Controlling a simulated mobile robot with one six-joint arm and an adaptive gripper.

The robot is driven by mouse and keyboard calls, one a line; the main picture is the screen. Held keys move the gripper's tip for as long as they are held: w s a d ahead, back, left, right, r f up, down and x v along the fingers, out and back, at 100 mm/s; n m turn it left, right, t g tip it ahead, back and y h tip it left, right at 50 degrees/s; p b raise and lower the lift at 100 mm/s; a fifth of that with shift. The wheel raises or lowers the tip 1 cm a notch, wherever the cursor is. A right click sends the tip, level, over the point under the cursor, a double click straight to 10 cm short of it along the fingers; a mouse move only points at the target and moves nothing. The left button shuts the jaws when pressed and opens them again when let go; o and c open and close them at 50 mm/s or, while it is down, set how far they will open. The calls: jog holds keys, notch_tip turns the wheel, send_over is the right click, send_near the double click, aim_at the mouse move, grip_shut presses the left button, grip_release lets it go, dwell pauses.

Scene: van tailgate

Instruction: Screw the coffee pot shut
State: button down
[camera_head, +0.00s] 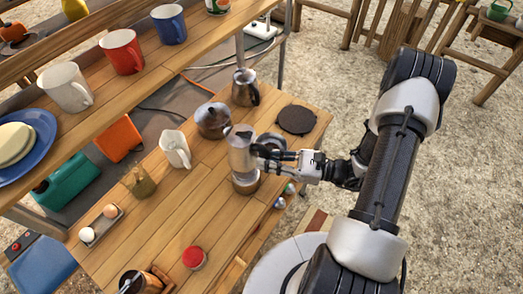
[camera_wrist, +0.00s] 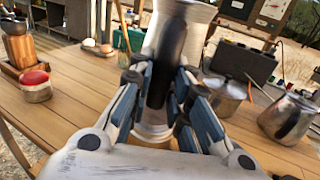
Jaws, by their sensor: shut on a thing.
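The coffee pot's metal upper part (camera_head: 241,152) stands upright over its lower part (camera_head: 245,184) near the table's right edge. My gripper (camera_head: 268,152) reaches in from the right and is shut on the upper part's black handle. In the wrist view the upper part (camera_wrist: 190,18) fills the top middle, with the dark handle (camera_wrist: 166,62) between the fingers of my gripper (camera_wrist: 160,92). The lower part (camera_wrist: 150,130) shows below it, partly hidden by the fingers. I cannot tell whether the two parts touch or how far the thread is engaged.
A round metal pot (camera_head: 212,121), a small metal jug (camera_head: 245,88), a white pitcher (camera_head: 175,149) and a dark round mat (camera_head: 297,119) stand around the coffee pot. A red-lidded jar (camera_head: 194,257) is nearer the front. Small coloured items (camera_head: 284,196) lie at the right edge.

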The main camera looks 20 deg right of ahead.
jog(key=shift+s+f, duration=0.1)
jog(key=shift+s+f+b, duration=0.15)
jog(key=shift+f+b, duration=1.7)
jog(key=shift+f, duration=0.4)
jog(key=shift+f+b, duration=1.2)
jog(key=shift+f, duration=0.5)
dwell(1.1)
jog(key=c, duration=1.4)
grip_release()
jog(key=shift+d, duration=0.1)
jog(key=v, duration=1.1)
jog(key=shift+s+d, duration=0.2)
jog(key=shift+d, duration=0.2)
